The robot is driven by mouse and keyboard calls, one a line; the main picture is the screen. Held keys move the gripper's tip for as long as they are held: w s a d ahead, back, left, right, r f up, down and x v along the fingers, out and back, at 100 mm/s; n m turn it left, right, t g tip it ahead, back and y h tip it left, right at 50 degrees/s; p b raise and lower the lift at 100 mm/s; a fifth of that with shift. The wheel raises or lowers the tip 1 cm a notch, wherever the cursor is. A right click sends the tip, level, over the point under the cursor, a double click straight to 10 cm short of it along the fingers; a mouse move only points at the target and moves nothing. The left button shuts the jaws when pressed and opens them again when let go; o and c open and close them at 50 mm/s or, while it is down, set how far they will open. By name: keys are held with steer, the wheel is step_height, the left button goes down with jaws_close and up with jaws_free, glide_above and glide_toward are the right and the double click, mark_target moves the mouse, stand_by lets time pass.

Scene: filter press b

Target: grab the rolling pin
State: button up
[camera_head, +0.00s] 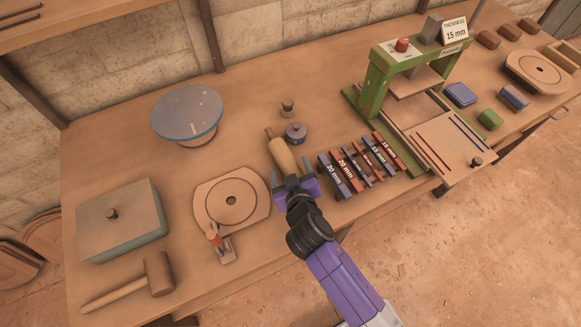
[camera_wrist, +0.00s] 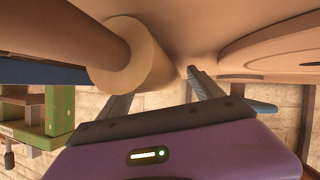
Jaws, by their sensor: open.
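The rolling pin (camera_head: 284,156) has a pale wooden barrel and darker handles. It lies on the workbench in the head view, just beyond my purple gripper (camera_head: 292,184). Its near end is hidden by my gripper. In the wrist view, the rolling pin (camera_wrist: 135,68) shows its barrel end and a handle at upper left. My gripper (camera_wrist: 155,86) is open there, with its two fingers apart. The pin overlaps the left finger in the picture, and the space towards the right finger looks empty. I cannot tell whether the pin touches a finger.
Several labelled spacer bars (camera_head: 360,166) lie right of my gripper, before the green press (camera_head: 378,78). A round wooden plate (camera_head: 207,210) is at left.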

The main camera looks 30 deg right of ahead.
steer(key=c, duration=1.6)
steer(key=shift+r, duration=0.1)
jaws_close()
